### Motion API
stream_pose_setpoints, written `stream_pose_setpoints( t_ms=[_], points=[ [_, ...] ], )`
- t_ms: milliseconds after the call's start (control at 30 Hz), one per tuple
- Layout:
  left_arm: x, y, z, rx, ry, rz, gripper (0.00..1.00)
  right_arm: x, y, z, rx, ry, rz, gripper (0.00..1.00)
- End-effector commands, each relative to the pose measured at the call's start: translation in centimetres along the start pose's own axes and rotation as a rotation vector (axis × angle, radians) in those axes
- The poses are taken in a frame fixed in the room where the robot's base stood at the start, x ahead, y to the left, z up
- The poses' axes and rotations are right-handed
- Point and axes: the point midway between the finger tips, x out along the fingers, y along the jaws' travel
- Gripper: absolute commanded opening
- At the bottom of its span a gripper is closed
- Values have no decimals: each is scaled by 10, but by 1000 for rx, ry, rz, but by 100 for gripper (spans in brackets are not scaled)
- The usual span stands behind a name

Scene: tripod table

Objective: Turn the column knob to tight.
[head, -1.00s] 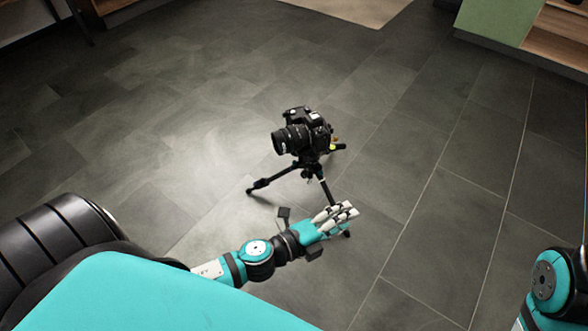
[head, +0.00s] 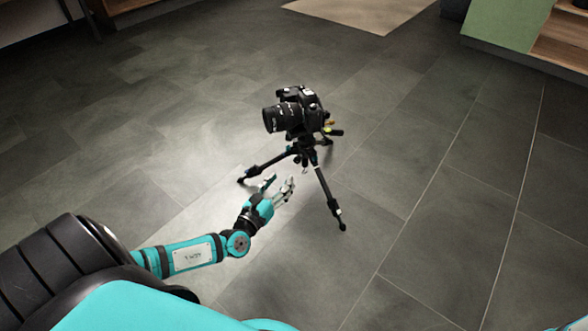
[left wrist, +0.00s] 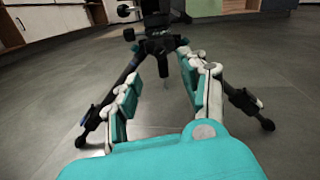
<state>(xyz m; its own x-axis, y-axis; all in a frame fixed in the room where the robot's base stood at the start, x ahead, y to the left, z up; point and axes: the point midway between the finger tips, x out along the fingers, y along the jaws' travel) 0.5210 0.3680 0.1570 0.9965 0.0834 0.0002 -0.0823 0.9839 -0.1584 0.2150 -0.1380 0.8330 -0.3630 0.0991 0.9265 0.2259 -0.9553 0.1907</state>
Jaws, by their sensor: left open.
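A small black tripod (head: 322,186) stands upright on the floor with its legs spread and carries a black camera (head: 293,112). In the left wrist view the tripod's column (left wrist: 157,44) is straight ahead, above and beyond my fingers. A small dark knob-like part (left wrist: 129,34) juts out on its left; I cannot tell whether it is the column knob or how tight it is. My left gripper (head: 280,183) is open and empty, low and in front of the tripod, left of its near leg. Its spread fingers (left wrist: 163,76) show apart from the column. My right gripper is out of view.
The dark tiled floor (head: 430,220) is clear around the tripod. The spread legs flank my left fingers in the left wrist view. A green and wooden cabinet (head: 500,22) stands at the far right, and a beige rug (head: 365,10) lies at the back.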

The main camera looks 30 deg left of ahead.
Motion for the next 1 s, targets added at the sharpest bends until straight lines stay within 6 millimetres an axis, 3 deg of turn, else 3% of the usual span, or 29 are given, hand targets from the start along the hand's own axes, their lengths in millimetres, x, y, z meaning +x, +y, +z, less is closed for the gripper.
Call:
stream_pose_setpoints(
  t_ms=[200, 400, 833, 1000],
  points=[
    [48, 0, -3, -1, -4, 1, 44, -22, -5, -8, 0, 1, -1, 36],
    [75, 1, -2, 0, -1, 1, 44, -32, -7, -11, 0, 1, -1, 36],
    [86, 0, 0, -1, 1, 1, 44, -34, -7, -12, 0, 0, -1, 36],
    [86, 0, 0, -1, 1, 1, 23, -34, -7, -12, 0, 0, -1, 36]
  ],
)
